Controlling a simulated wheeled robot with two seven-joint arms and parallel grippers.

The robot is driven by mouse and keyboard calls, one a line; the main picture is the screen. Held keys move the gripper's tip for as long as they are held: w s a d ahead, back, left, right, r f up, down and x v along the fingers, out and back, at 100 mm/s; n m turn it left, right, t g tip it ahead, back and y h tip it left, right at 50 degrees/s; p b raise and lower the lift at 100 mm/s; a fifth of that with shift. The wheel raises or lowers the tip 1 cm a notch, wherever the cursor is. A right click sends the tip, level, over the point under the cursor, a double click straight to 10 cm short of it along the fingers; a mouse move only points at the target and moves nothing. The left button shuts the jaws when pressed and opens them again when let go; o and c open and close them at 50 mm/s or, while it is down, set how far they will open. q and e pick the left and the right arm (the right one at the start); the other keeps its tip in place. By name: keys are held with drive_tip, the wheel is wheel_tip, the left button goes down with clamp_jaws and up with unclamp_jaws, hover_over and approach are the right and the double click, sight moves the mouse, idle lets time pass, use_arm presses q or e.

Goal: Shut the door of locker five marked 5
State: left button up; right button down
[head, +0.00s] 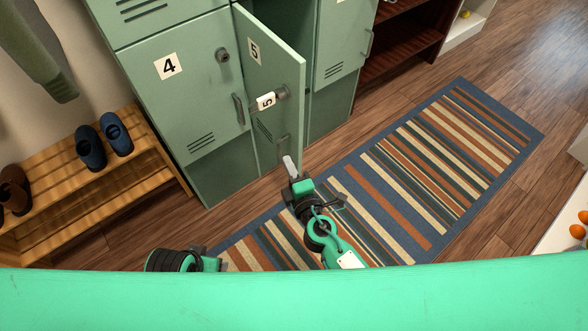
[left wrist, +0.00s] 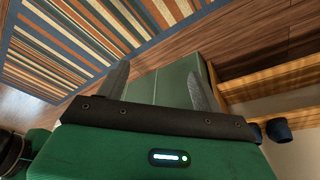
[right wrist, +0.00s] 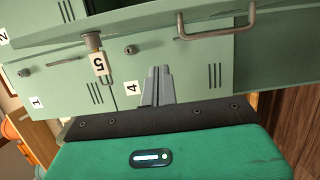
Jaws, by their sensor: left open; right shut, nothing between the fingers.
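The green door of locker five (head: 272,75) stands open, swung out from the locker bank between locker 4 and the locker on its right. It carries a 5 label, a lock with a white tag marked 5 (head: 266,102), and a handle (head: 283,146). The right wrist view also shows the tag (right wrist: 100,63) and the handle (right wrist: 218,30). My right gripper (head: 289,164) is shut and empty, close to the lower part of the door; I cannot tell if it touches. My left gripper (left wrist: 156,90) is open and empty, with green locker surface beyond its fingers.
Locker 4 (head: 188,85) is closed, left of the open door. A wooden shoe rack (head: 150,150) with blue shoes (head: 117,134) stands at the left. A striped rug (head: 400,180) covers the floor at the right. A dark shelf (head: 405,40) stands beyond the lockers.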

sight(294, 141)
use_arm(q)
drive_tip(key=shift+s+p+x, duration=0.15)
drive_tip(key=shift+p+x, duration=0.1)
drive_tip(key=shift+x, duration=0.5)
drive_tip(key=shift+s+p+x, duration=0.15)
drive_tip(key=shift+p+x, duration=0.1)
drive_tip(key=shift+x, duration=0.45)
use_arm(e)
drive_tip(key=shift+w+d, duration=0.2)
drive_tip(key=shift+w, duration=1.15)
drive_tip(key=shift+w+d, duration=0.25)
drive_tip(key=shift+w, duration=1.15)
drive_tip(key=shift+w+d, duration=0.2)
drive_tip(key=shift+w, duration=1.15)
use_arm(q)
drive_tip(key=shift+f, duration=0.1)
use_arm(e)
drive_tip(key=shift+d, duration=0.1)
